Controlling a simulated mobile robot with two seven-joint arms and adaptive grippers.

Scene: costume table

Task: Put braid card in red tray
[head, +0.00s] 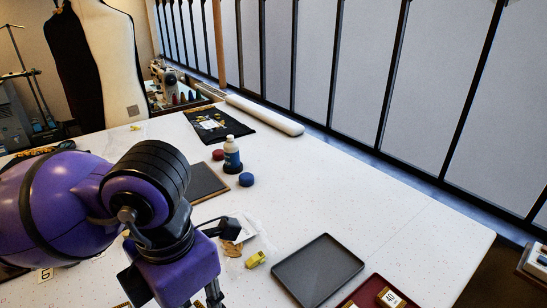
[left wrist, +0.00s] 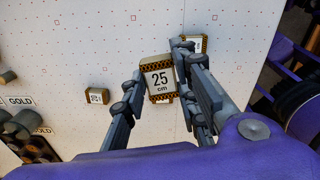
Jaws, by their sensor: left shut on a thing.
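In the left wrist view my left gripper (left wrist: 160,72) is shut on a braid card (left wrist: 160,82). The card has a white label reading "25 cm" and dark gold braid at its top and bottom edges. In the head view the purple left wrist hides the held card, and the fingers run out of the bottom edge. The red tray (head: 362,296) is cut off at the bottom right of the head view, to the right of my left gripper. A card marked "40" (head: 390,298) lies in it. My right gripper is not in view.
An empty dark grey tray (head: 318,270) lies between my left arm and the red tray. A yellow item (head: 255,260), a bottle (head: 232,153) and a blue lid (head: 246,179) are on the table. Other small cards (left wrist: 97,96) lie near the gripper. The table's right side is clear.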

